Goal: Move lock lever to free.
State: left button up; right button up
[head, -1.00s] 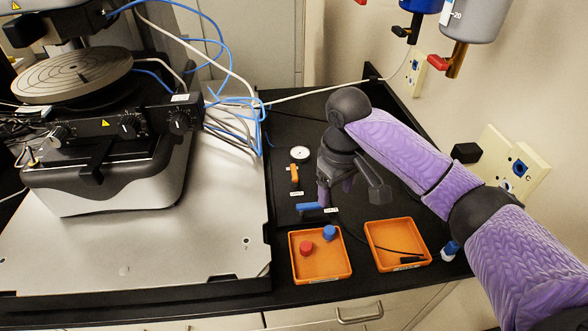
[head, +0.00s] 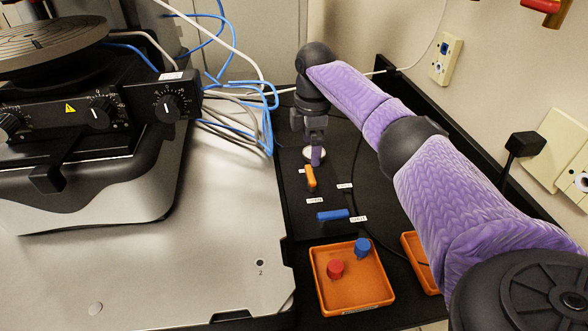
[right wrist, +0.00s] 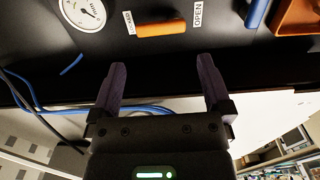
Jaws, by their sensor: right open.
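Two levers sit on the black panel (head: 330,218) at the right of the instrument. The blue lever (head: 333,215) lies roughly level, with its end toward a label (head: 358,218) on its right; another label is up and left of it. The orange lever (head: 310,177) is farther back. The blue lever's label text is too small to read. My right gripper (head: 314,156) is open and empty, above the panel behind the orange lever, near the gauge; its fingers (right wrist: 162,85) touch neither lever.
A round gauge (head: 313,153) stands behind the orange lever. An orange tray (head: 378,298) in front of the panel holds a red knob (head: 335,269) and a blue knob (head: 362,248). A second orange tray (head: 411,245) is partly hidden by my arm. Blue and grey cables hang at the left.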

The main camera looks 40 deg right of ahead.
aim_at(310, 173)
notch_tip(310, 173, down, 7)
jog(key=shift+r+b, duration=0.1)
jog(key=shift+b, duration=0.7)
